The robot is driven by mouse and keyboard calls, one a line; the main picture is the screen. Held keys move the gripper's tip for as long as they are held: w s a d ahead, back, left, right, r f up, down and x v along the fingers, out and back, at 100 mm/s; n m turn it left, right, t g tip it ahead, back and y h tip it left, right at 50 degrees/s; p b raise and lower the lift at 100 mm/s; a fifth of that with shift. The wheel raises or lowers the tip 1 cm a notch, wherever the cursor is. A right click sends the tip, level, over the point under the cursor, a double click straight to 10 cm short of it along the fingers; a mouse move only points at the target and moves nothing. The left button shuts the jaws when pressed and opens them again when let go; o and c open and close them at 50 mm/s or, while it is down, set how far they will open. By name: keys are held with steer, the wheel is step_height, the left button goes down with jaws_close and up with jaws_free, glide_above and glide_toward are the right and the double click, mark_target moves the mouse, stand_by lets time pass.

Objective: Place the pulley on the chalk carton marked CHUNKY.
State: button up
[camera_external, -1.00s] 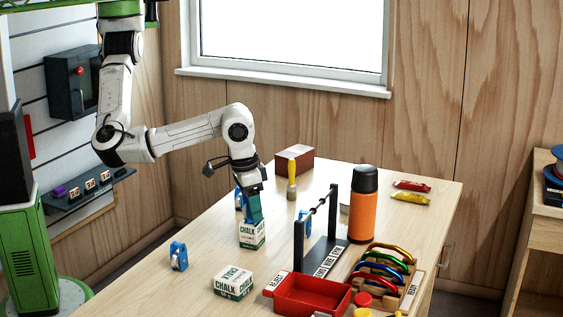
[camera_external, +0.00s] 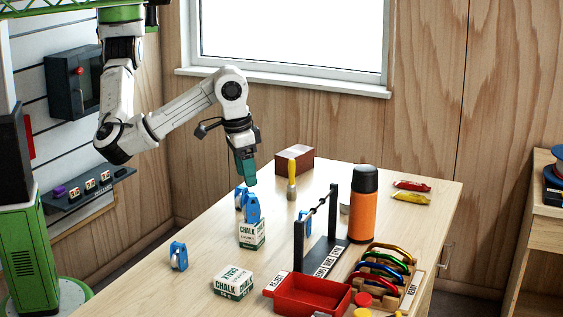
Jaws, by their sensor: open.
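A blue pulley (camera_external: 252,208) stands upright on top of a white and green chalk carton (camera_external: 252,235) near the middle of the table. The small print on this carton is too small to read. A second chalk carton (camera_external: 234,283) lies nearer the front, its small print also unclear. Another blue pulley (camera_external: 178,257) stands on the table at the left, and one more (camera_external: 240,198) shows partly behind the pulley on the carton. My gripper (camera_external: 246,182) is above the pulley on the carton, apart from it, open and empty.
A black rack (camera_external: 328,245) with a bar stands right of the cartons, with a blue pulley (camera_external: 305,224) seen by it. An orange flask (camera_external: 363,212), a brush (camera_external: 292,182), a brown box (camera_external: 294,160), a red tray (camera_external: 312,296) and coloured carabiners (camera_external: 383,268) are around it. The table's left front is clear.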

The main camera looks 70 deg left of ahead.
steer(key=shift+s+r, duration=0.15)
steer(key=shift+r, duration=1.15)
